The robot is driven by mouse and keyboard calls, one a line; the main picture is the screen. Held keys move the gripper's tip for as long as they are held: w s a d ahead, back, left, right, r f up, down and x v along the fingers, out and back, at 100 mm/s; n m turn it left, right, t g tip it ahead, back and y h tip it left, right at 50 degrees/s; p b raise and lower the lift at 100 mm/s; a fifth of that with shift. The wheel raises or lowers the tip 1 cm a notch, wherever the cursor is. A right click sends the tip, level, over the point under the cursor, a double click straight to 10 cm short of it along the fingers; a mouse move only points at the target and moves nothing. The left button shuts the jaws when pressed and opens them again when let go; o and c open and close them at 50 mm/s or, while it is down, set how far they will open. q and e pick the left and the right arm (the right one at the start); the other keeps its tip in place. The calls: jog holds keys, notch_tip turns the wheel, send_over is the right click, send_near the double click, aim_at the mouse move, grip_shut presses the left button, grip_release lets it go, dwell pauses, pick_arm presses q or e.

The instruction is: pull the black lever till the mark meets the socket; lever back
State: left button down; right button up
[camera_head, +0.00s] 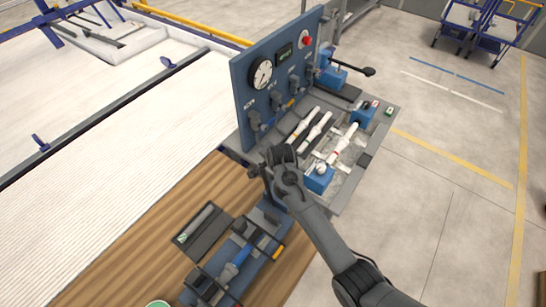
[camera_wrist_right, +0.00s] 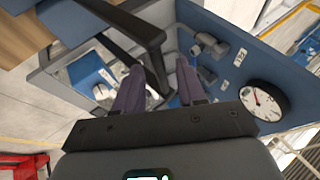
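The black lever (camera_head: 352,68) sticks out to the right from a blue block at the far end of the bench, with a dark knob at its tip. My right gripper is at the near end of the bench, mostly hidden behind its own dark wrist in the head view. In the right wrist view my right gripper (camera_wrist_right: 157,68) has its two fingers apart. A black bent bar (camera_wrist_right: 128,25) runs down into the gap between them; I cannot tell whether they touch it. Several white pipes with red bands (camera_head: 342,143) lie on the bench. My left gripper is not in view.
A blue panel (camera_head: 245,95) with a round gauge (camera_head: 262,74), a red button (camera_head: 306,41) and grey valves stands left of the bench. The wooden table (camera_head: 160,215) bears a dark tray (camera_head: 202,232) and a blue-handled tool (camera_head: 235,265). Open floor lies to the right.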

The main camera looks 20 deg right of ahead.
jog(key=shift+v, duration=2.9)
jog(key=s+d+f+g+p, duration=0.1)
jog(key=s+f+g+p, duration=0.15)
jog(key=s+f, duration=0.85)
jog(key=s+d+f+n+g+p, duration=0.15)
jog(key=s+f, duration=0.25)
jog(key=s, duration=1.1)
jog(key=s+d+r+n+p, duration=0.1)
jog(key=s+r+n, duration=0.45)
jog(key=s, duration=0.55)
notch_tip(320, 180, up, 10)
jog(key=n+y, duration=0.1)
jog(key=n, duration=0.6)
jog(key=shift+s+a, duration=0.15)
jog(key=shift+s, duration=0.3)
